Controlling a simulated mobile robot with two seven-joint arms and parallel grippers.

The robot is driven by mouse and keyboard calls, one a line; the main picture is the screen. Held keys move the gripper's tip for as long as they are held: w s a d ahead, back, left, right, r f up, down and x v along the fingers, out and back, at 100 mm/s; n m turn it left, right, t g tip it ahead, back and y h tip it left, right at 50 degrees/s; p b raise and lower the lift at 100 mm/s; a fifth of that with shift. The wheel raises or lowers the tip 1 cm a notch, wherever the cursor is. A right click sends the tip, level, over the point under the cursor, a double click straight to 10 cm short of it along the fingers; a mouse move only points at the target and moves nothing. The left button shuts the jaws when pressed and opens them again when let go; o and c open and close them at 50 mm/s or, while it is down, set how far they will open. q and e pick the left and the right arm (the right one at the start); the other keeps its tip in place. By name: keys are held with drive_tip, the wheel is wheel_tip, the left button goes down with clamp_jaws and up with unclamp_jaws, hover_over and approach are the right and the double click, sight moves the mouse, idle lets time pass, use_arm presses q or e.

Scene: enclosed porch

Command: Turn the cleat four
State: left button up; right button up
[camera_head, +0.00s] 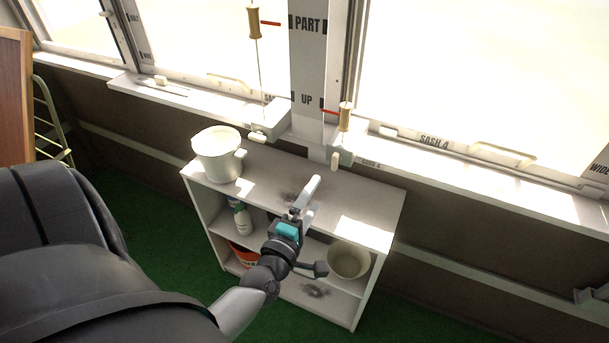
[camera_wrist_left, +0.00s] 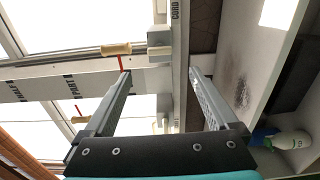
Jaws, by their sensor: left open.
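No part reads clearly as cleat four. A small cream piece (camera_head: 335,160) hangs at the foot of the white post, near a small label that seems to end in 4; it may be the cleat. A wooden cord handle (camera_head: 346,117) with a red marker is just above it. This handle seems to show in the left wrist view (camera_wrist_left: 116,49), near a pale block (camera_wrist_left: 160,40). My left gripper (camera_head: 308,196) is over the shelf top, below and left of the cream piece. In the left wrist view its fingers (camera_wrist_left: 160,75) are apart with nothing between them. My right gripper is not in view.
A white shelf unit (camera_head: 270,183) stands under the windows, with a pale bucket (camera_head: 217,155) on top and a bowl (camera_head: 348,262) and bottle (camera_head: 241,218) inside. The white post (camera_head: 309,60) and sill (camera_head: 470,182) bound the far side. A second wooden handle (camera_head: 254,22) hangs higher left.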

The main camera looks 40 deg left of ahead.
use_arm(q)
drive_tip(key=shift+v, duration=1.8)
drive_tip(key=s+d+f+m+g+h, duration=0.1)
drive_tip(key=s+d+f+m+g, duration=0.25)
drive_tip(key=f, duration=0.45)
drive_tip(key=s+d+f+m+g+h, duration=0.2)
drive_tip(key=f+m, duration=0.3)
drive_tip(key=f, duration=0.4)
drive_tip(key=s+d+f+m+g+h, duration=0.1)
drive_tip(key=s+d+f+m+g, duration=0.2)
drive_tip(key=f, duration=0.5)
drive_tip(key=s+f+m+g, duration=0.4)
drive_tip(key=s+f+m, duration=0.2)
drive_tip(key=s, duration=0.5)
drive_tip(key=s+f+m+g, duration=0.4)
drive_tip(key=s+f+m, duration=0.2)
drive_tip(key=s, duration=0.6)
wheel_tip(320, 180, down, 2)
drive_tip(key=shift+s+d+f, duration=0.25)
drive_tip(key=shift+d, duration=0.05)
